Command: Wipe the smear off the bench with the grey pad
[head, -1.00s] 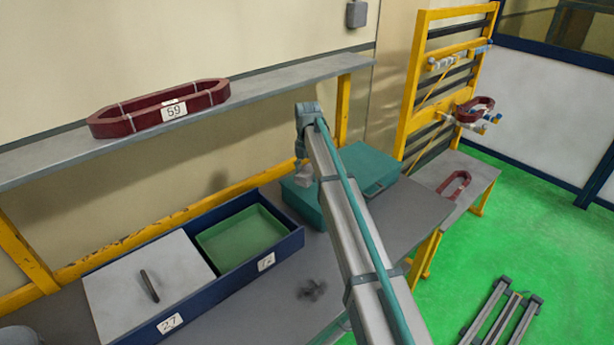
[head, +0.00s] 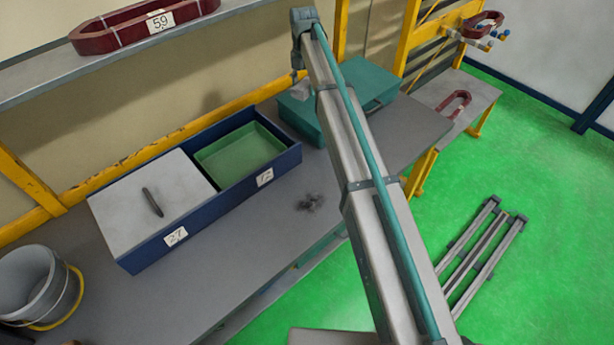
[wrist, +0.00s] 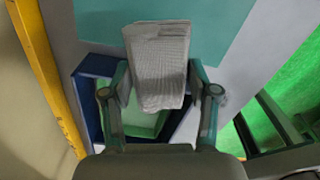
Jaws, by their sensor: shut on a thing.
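The grey pad (wrist: 158,65) is a pale, mesh-textured block. My gripper (wrist: 157,95) is shut on it, with one finger at each side, in the wrist view. In the head view the pad (head: 300,90) shows small below the far end of my arm, in front of the teal case; contact with the case cannot be told. The smear (head: 309,203) is a dark, blotchy patch on the grey bench (head: 250,260), right of the blue box and nearer than the case. The gripper's fingers are barely visible in the head view.
A blue box (head: 150,250) with a grey lid, a dark rod (head: 152,201) and a green tray (head: 240,155) stands left of the smear. The teal case (head: 365,85) stands behind. A shelf (head: 110,60) overhangs. A bucket (head: 25,285) is at far left.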

